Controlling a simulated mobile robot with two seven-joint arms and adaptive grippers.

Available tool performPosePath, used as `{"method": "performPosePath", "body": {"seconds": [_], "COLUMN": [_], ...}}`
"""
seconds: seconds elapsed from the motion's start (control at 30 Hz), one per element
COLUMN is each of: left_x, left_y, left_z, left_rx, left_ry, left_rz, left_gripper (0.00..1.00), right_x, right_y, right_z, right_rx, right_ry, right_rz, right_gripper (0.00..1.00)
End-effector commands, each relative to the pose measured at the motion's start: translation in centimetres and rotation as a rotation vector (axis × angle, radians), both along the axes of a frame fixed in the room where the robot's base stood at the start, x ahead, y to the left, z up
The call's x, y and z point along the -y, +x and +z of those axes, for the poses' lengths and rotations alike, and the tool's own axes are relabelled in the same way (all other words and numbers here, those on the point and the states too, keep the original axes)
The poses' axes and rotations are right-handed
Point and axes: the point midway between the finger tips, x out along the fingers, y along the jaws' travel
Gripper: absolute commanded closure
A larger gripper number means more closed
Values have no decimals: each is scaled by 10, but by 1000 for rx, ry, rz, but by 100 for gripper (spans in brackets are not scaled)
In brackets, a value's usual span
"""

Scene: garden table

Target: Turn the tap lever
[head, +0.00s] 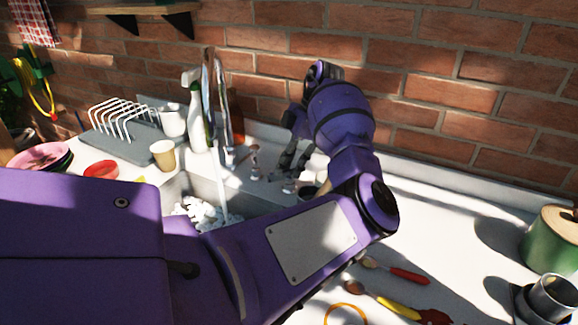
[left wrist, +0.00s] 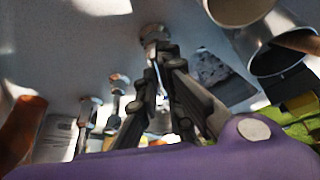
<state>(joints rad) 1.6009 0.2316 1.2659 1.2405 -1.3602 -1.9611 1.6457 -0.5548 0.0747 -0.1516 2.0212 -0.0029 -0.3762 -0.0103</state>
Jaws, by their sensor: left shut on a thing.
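The tap (head: 222,105) is a tall metal spout at the back of the sink, with a pale stream below it. Short metal fittings stand to its right, one at the tap's foot (head: 255,163) and another, the tap lever (head: 288,185), below my fingers. My left gripper (head: 288,165) reaches down over the lever from the right, with its dark fingers shut. In the left wrist view, the fingertips of my left gripper (left wrist: 160,58) close at a round metal fitting (left wrist: 152,34); the fingers partly hide what they grip. My right gripper is out of view.
The sink (head: 172,188) holds white foam. A spray bottle (head: 194,120), a beige cup (head: 163,154) and a dish rack (head: 120,122) stand left of the tap. A brick wall (head: 450,95) stands close behind.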

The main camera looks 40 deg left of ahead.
Motion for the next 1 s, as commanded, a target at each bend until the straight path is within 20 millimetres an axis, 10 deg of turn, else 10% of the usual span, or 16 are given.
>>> {"method": "performPosePath", "body": {"seconds": [0.23,1.0], "left_x": [-1,2], "left_y": [-5,2], "left_z": [-8,8], "left_rx": [-16,-9], "left_ry": [-5,-5], "left_rz": [5,2], "left_gripper": [75,74], "right_x": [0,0], "right_y": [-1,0], "right_z": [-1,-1], "right_rx": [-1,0], "right_ry": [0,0], "right_rz": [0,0], "right_gripper": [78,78]}}
